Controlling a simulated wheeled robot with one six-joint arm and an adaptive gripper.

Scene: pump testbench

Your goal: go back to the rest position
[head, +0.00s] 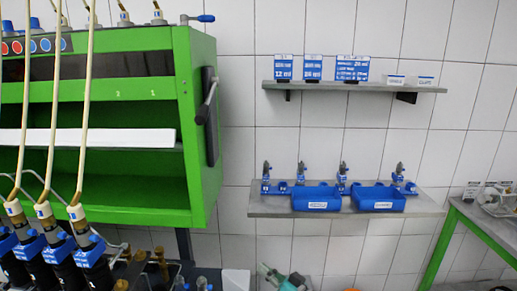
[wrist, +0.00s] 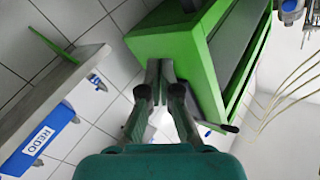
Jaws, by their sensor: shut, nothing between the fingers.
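My gripper (wrist: 160,74) shows in the wrist view with its teal body at the bottom and its two grey fingers close together, shut and empty. Beyond the fingertips is the green test bench cabinet (wrist: 160,45); I cannot tell the gap between them. In the head view, a teal and grey part at the bottom edge (head: 280,278) looks like my gripper. It is right of the green cabinet (head: 203,120) and below the lower shelf, mostly cut off by the frame.
The lower wall shelf (head: 430,207) holds two blue trays (head: 318,205) and several small fittings. An upper shelf (head: 430,89) carries blue signs. Pump hoses (head: 85,110) stand at left. A green-framed table (head: 440,245) is at right. Bare wall lies between cabinet and shelves.

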